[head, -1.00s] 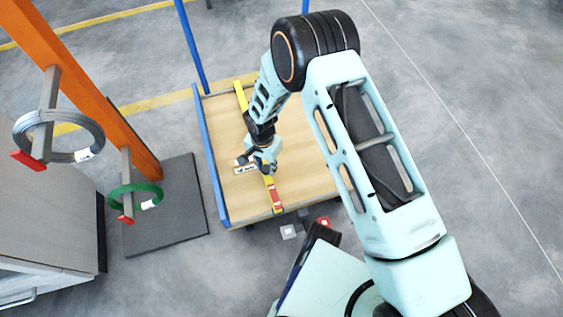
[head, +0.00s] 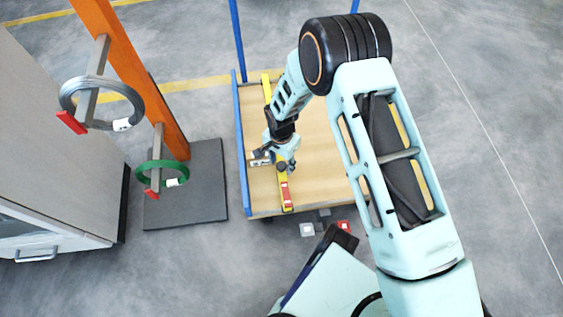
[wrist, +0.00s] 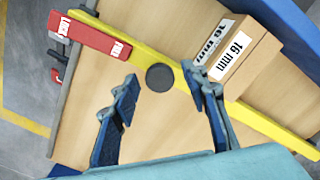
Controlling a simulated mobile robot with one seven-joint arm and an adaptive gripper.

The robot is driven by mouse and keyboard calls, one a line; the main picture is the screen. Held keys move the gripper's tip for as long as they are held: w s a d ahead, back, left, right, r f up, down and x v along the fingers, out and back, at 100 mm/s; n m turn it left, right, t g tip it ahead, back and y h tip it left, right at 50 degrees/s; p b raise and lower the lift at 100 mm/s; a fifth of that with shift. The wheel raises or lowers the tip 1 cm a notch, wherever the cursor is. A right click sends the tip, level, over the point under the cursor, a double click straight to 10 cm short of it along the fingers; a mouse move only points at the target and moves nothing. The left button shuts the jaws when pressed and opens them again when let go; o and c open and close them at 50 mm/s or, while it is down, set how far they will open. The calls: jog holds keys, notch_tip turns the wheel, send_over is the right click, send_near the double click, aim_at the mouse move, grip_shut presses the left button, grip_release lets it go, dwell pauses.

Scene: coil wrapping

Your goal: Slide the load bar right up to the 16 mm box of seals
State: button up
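The load bar (head: 267,92) is a yellow strip lying across the wooden cart deck. It has a red end piece (wrist: 90,36) and a round dark knob (wrist: 160,77). The box of seals (wrist: 238,50) is a brown carton with "16 mm" labels, on the bar's right side in the wrist view; it also shows left of the bar in the head view (head: 259,162). My gripper (wrist: 160,76) is open over the bar, with the knob between its fingertips. One finger overlaps the box's corner in view; whether bar and box touch is unclear.
The cart deck (head: 322,130) is bare right of the bar, with a blue rail (head: 242,150) on its left. An orange post (head: 130,75) holds a grey wire coil (head: 66,100) and a green coil (head: 180,168). A grey cabinet (head: 50,130) stands at left.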

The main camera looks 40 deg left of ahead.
notch_tip(320, 180, up, 12)
dwell(0.8)
jog(key=shift+w, duration=0.1)
dwell(0.3)
